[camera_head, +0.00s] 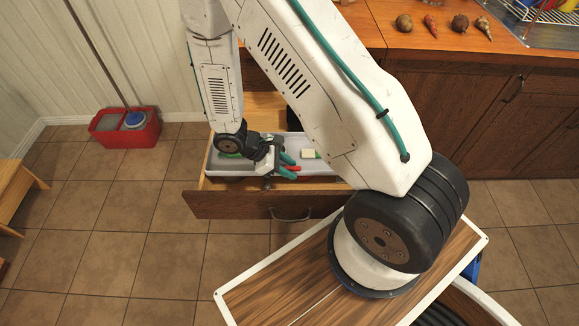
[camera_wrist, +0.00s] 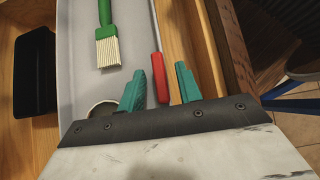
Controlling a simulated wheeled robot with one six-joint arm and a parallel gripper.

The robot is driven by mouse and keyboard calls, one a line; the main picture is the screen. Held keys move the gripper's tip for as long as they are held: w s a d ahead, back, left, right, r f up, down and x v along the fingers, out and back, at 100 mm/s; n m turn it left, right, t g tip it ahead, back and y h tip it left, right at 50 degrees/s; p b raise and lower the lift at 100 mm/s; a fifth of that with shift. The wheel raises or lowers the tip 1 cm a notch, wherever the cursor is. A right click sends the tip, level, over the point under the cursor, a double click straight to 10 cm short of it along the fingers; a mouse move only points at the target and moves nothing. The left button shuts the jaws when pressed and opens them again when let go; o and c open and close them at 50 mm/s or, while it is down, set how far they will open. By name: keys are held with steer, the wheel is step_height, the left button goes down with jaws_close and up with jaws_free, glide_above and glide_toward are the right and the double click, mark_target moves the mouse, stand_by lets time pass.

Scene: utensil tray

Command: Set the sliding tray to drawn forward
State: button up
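The sliding tray (camera_head: 217,166) is a pale grey utensil tray lying in an open wooden drawer (camera_head: 250,205). In the wrist view its floor (camera_wrist: 76,60) fills the left middle. A brush (camera_wrist: 108,45) with green handle and pale bristles and a red-handled utensil (camera_wrist: 159,75) lie in it. My gripper (camera_head: 288,166) is low over the tray near the drawer front. In the wrist view its teal fingers (camera_wrist: 160,86) are apart, with the red handle showing between them. The right finger is near the tray's side edge. I cannot tell whether either finger touches the tray.
The drawer front has a metal handle (camera_head: 290,215). A black object (camera_wrist: 34,75) sits in the drawer beside the tray. A red bucket (camera_head: 125,127) stands on the floor at left. Vegetables (camera_head: 460,23) and a sink (camera_head: 540,25) are on the counter. My arm hides part of the drawer.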

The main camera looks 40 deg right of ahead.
steer(key=v, duration=0.7)
steer(key=shift+w+a+r, duration=0.1)
steer(key=shift+a+r, duration=0.05)
steer(key=shift+r, duration=0.05)
